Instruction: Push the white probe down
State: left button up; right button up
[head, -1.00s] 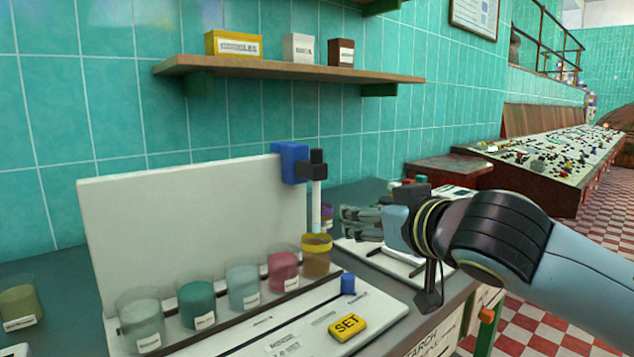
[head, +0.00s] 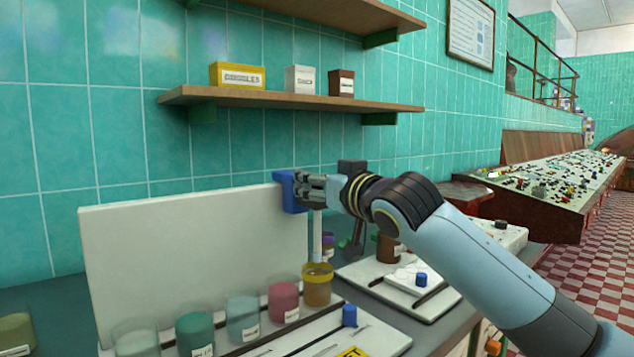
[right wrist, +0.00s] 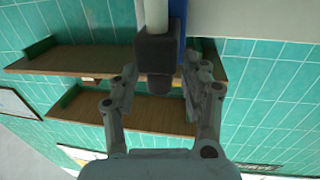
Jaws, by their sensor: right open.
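The white probe (head: 317,237) is a thin upright rod. It hangs from a dark block on a blue holder (head: 287,192) by the white panel, and its lower end reaches the amber jar with a yellow rim (head: 317,285). In the right wrist view the probe (right wrist: 155,14) runs out of the top of the picture from the dark block (right wrist: 157,60). My right gripper (head: 312,187) is at the height of the block and hides it in the head view. Its fingers (right wrist: 160,88) are open, one on each side of the block. Contact cannot be told. My left gripper is not in view.
Several jars of coloured liquid, among them a pink one (head: 284,302), stand in a row before the white panel (head: 190,262). A wooden shelf (head: 290,100) with small boxes is above. A white tray (head: 410,285) lies to the right.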

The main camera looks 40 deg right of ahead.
jog(key=shift+w+a, duration=0.1)
jog(key=shift+a, duration=0.05)
grip_shut()
